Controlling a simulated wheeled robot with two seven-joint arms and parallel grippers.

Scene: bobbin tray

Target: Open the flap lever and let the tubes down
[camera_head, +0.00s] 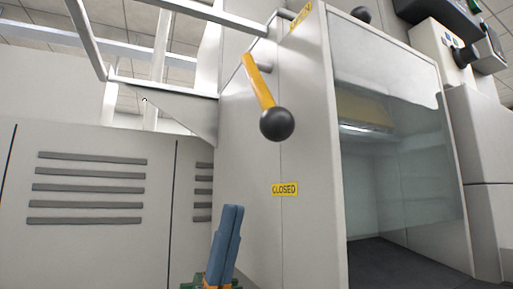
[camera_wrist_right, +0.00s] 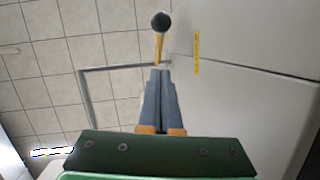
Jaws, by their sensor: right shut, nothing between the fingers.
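The flap lever is a yellow arm (camera_head: 260,84) with a black ball knob (camera_head: 277,124), on the side wall of a pale grey machine. It slants down and right from its pivot, with the knob above a yellow "CLOSED" label (camera_head: 285,189). In the right wrist view, the knob (camera_wrist_right: 161,21) shows beyond the fingertips. My right gripper (camera_head: 233,208) points up, below and left of the knob and apart from it. Its blue fingers are together and empty; they also show in the right wrist view (camera_wrist_right: 161,71). My left gripper is out of view. I cannot make out any tubes.
Another yellow label (camera_head: 300,17) sits above the lever. A glass-fronted chamber (camera_head: 395,150) is right of the lever wall. A metal frame (camera_head: 165,88) juts out at upper left. A louvred grey cabinet (camera_head: 88,190) stands at left. Space between fingers and knob looks clear.

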